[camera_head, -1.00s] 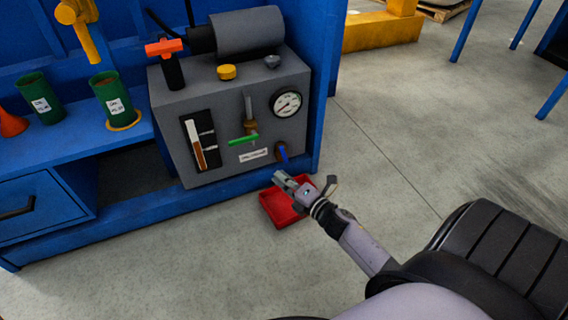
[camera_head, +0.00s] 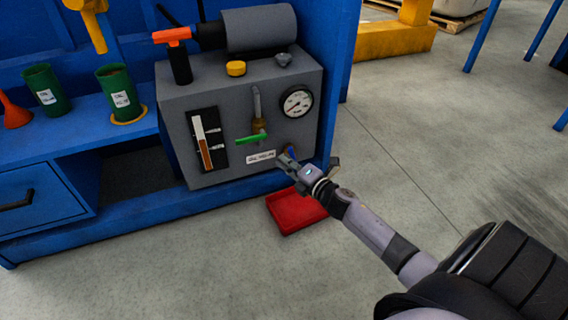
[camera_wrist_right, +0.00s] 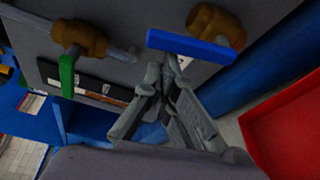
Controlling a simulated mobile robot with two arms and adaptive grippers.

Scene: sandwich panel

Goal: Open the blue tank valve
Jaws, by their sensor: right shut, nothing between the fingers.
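The blue tank valve is a blue lever handle (camera_wrist_right: 190,47) on a brass-brown fitting (camera_wrist_right: 215,27) low on the front of the grey tank box (camera_head: 225,108). In the head view the handle (camera_head: 291,152) is mostly hidden by my right gripper. My right gripper (camera_head: 284,160) is at the lower right of the box front. In the right wrist view its fingers (camera_wrist_right: 170,65) come together at the tips, right at the middle of the blue handle, with nothing between them. I cannot tell whether they touch it. My left gripper is not in view.
A red tray (camera_head: 290,212) lies on the floor below my right gripper. The blue bench (camera_head: 80,150) stands left.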

